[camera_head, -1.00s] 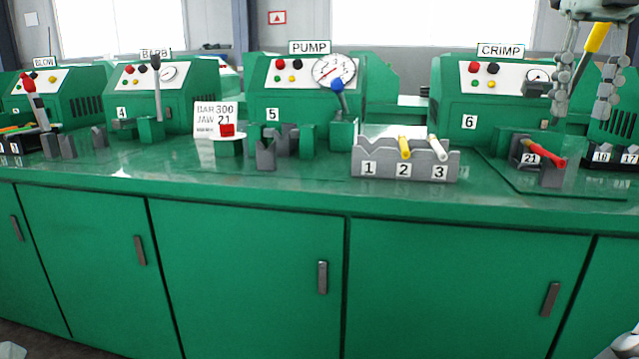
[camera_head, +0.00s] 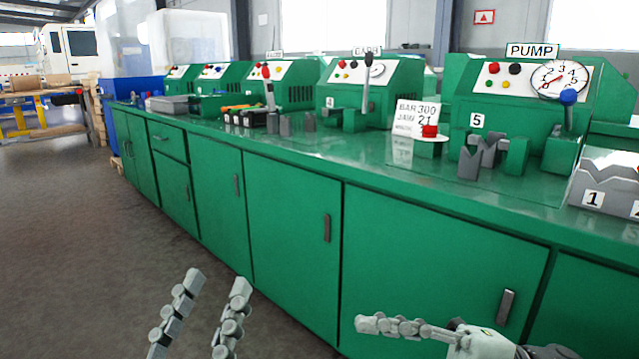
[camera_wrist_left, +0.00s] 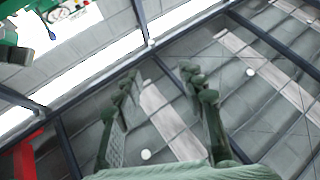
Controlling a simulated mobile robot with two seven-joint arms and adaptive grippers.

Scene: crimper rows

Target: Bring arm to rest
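My left gripper (camera_head: 216,280) is low in the head view, in front of the green bench (camera_head: 290,235) and over the floor. Its two fingers stand apart with nothing between them. In the left wrist view its fingers (camera_wrist_left: 158,75) are also spread and empty, against the ceiling. My right gripper (camera_head: 375,325) comes in at the bottom, pointing left in front of the cabinet doors. Its fingers line up side-on, so their gap is hidden. I see nothing held in it.
The pump station (camera_head: 520,100), a sign card (camera_head: 415,115) and a red button (camera_head: 430,131) stand on the bench. A numbered grey rack (camera_head: 590,195) is cut off at right. The floor (camera_head: 90,250) at left is clear. A truck (camera_head: 70,45) and worktable (camera_head: 45,92) are behind.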

